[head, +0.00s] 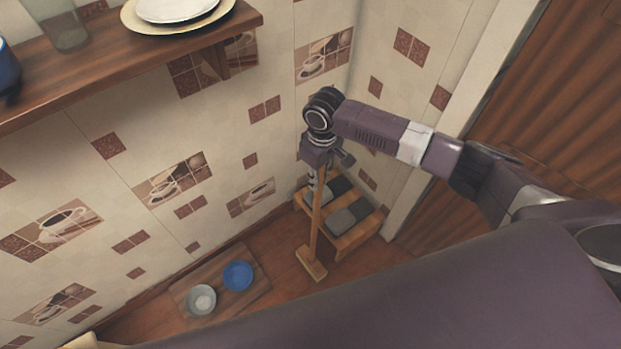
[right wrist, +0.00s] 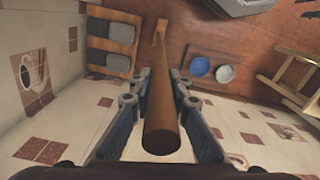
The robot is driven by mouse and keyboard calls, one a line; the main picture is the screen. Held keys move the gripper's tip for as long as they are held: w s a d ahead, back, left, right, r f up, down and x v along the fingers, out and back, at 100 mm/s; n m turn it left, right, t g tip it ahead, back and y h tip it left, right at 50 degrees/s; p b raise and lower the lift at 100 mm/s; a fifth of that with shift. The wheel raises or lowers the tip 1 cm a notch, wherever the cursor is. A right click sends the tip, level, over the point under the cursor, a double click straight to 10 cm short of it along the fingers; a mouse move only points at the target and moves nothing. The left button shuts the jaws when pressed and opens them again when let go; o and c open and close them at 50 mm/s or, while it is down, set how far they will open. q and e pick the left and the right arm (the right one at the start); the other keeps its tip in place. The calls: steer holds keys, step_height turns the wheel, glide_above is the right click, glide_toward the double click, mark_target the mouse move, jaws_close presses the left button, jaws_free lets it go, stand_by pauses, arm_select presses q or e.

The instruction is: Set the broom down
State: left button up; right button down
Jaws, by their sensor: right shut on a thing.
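The broom (head: 317,226) is a long wooden stick with a flat wooden head at its lower end. In the head view it stands nearly upright near the corner, with its head (head: 312,264) low at the floor; whether it touches the floor I cannot tell. My right gripper (head: 318,178) is shut on the upper part of the stick. In the right wrist view the stick (right wrist: 163,105) runs between the two fingers of the gripper (right wrist: 160,90), away toward the floor. My left gripper is in neither view.
A low wooden rack (head: 358,236) with grey pads stands right behind the broom. A mat (head: 262,291) with a blue bowl (head: 238,275) and a grey bowl (head: 201,299) lies left of it. A wall shelf (head: 120,62) holds dishes. A wooden stool or chair (right wrist: 292,75) stands at right in the wrist view.

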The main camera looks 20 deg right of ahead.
steer(key=shift+f, duration=0.1)
steer(key=c, duration=2.2)
jaws_free()
steer(key=shift+s+f, duration=0.1)
steer(key=shift+c, duration=0.2)
steer(key=o, duration=0.4)
steer(key=shift+s+a, duration=0.2)
steer(key=shift+s, duration=0.05)
steer(key=r, duration=1.1)
steer(key=shift+w+d+r+b, duration=0.15)
steer(key=shift+w+b, duration=0.15)
steer(key=shift+w, duration=0.05)
steer(key=shift+s+r, duration=0.1)
steer(key=shift+r, duration=0.55)
steer(key=shift+s, duration=0.15)
